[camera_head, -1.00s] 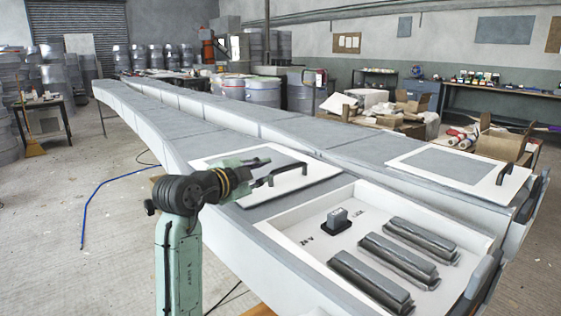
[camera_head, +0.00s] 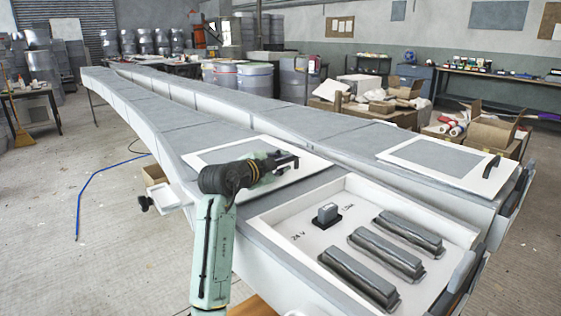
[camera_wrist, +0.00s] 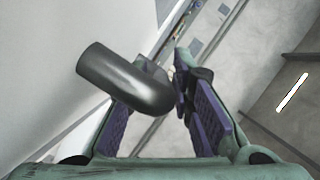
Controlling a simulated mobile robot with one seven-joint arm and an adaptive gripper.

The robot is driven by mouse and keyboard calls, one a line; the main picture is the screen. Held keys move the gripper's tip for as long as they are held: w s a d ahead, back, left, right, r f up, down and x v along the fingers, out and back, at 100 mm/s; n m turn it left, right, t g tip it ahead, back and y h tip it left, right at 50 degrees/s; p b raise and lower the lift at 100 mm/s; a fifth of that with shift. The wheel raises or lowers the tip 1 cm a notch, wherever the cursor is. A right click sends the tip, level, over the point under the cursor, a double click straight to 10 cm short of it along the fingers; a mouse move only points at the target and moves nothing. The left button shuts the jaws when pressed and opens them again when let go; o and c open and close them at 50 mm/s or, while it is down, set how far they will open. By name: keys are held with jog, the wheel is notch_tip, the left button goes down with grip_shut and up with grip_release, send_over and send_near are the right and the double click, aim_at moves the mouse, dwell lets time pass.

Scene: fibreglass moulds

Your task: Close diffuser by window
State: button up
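No part is clearly recognisable as a diffuser, and I see no window. A white-framed panel with a grey centre (camera_head: 215,154) lies on the near mould, beside an open recess (camera_head: 275,214). My gripper (camera_head: 284,160) is at the panel's right side, where its dark handle is mostly covered by the gripper in the head view. In the wrist view, the thick, bent dark handle (camera_wrist: 120,80) crosses in front of my gripper (camera_wrist: 158,112). The fingers are spread apart. Contact with the handle cannot be told.
A similar panel (camera_head: 440,157) with a black handle lies on the far mould. Drums (camera_head: 255,79) and cardboard boxes (camera_head: 490,131) stand behind. The floor at left is mostly clear.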

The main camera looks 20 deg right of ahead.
jog(key=shift+c, duration=0.5)
grip_shut()
